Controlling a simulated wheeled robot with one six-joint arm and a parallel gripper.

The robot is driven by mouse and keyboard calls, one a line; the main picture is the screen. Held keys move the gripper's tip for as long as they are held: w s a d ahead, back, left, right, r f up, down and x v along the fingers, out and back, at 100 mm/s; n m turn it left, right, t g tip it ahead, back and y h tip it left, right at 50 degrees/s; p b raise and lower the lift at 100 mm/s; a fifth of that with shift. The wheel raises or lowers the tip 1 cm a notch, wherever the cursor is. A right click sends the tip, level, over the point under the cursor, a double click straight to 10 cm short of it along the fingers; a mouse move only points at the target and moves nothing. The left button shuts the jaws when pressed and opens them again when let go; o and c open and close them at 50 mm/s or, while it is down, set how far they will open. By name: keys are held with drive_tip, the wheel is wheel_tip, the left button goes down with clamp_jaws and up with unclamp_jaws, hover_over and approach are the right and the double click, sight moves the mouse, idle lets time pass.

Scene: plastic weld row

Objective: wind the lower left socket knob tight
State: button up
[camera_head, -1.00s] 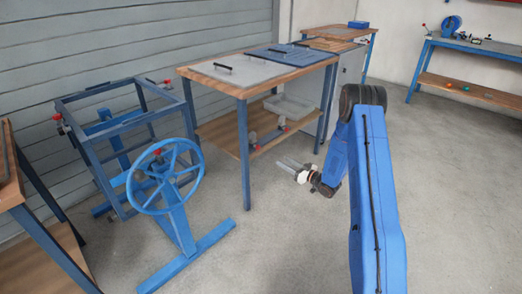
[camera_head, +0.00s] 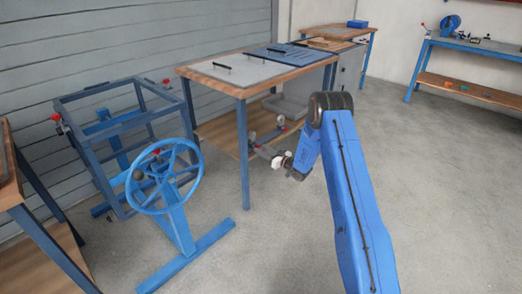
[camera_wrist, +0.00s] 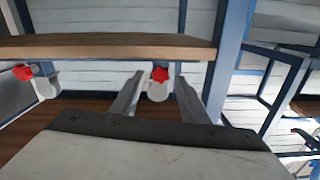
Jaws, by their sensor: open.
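In the wrist view this red knob (camera_wrist: 160,74), with a pale rounded socket body, shows between the two fingers. My gripper (camera_wrist: 158,88) is open, one finger on each side of it in the picture; I see no contact, and the depth between them is unclear. In the head view my gripper (camera_head: 262,151) is close to the knob, at shelf height. A second red knob (camera_wrist: 22,72) with its socket is at the left of the wrist view.
The wooden lower shelf (camera_head: 218,132) and a blue bench leg (camera_head: 243,165) are close to my gripper. A blue handwheel on a stand (camera_head: 175,215) and a blue frame (camera_head: 85,145) stand left. The floor at right is open.

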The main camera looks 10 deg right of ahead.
drive_tip(key=shift+x, duration=0.9)
clamp_jaws()
drive_tip(key=shift+n, duration=0.3)
drive_tip(key=n, duration=0.4)
drive_tip(key=shift+s+n, duration=0.1)
drive_tip(key=shift+n, duration=0.2)
drive_tip(key=n, duration=0.5)
drive_tip(key=shift+a, duration=0.1)
drive_tip(key=shift+f+n, duration=0.1)
drive_tip(key=shift+n, duration=0.3)
